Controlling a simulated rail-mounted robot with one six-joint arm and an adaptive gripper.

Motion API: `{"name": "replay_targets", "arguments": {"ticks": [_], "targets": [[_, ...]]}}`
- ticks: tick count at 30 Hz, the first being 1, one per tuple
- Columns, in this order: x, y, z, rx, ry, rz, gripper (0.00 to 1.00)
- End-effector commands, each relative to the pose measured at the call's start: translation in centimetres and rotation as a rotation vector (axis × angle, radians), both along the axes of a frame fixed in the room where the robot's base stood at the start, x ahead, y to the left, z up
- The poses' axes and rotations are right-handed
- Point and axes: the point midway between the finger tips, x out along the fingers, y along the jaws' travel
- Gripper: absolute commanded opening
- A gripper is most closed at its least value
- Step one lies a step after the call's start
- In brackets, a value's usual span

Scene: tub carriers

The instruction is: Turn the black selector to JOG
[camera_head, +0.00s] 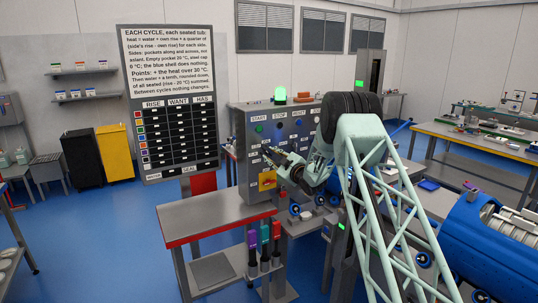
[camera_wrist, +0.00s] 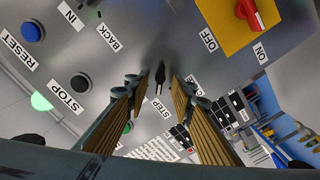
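The black selector (camera_wrist: 160,76) is a narrow knob with a white mark on its lower end in the wrist view. It stands on the grey control panel (camera_wrist: 130,55), with a STEP label (camera_wrist: 156,115) below it; I cannot read a JOG label. My gripper (camera_wrist: 160,84) is open, one finger on each side of the selector, with visible gaps between; contact is not seen. In the head view my gripper (camera_head: 271,155) is close to the front of the control panel (camera_head: 243,120), and the selector cannot be made out there.
A red rotary switch (camera_wrist: 249,14) on a yellow plate sits beside the gripper, with OFF and ON labels. A blue RESET button (camera_wrist: 32,31) and a dark STOP button (camera_wrist: 81,83) are to the left. A red-edged bench (camera_head: 215,214) stands before the panel.

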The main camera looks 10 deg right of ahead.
Motion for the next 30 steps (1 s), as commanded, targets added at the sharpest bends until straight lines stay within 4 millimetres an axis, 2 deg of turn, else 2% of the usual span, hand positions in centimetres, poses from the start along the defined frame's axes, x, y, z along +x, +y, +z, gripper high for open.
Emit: {"name": "replay_targets", "arguments": {"ticks": [7,19,27,30], "targets": [[1.4,0.6,-0.1,0.0,0.001,0.001,0.23],[1.6,0.6,0.0,0.001,0.0,0.0,0.23],[1.6,0.6,0.0,0.0,0.0,0.0,0.0],[1.6,0.6,0.0,0.001,0.0,0.0,0.0]]}}
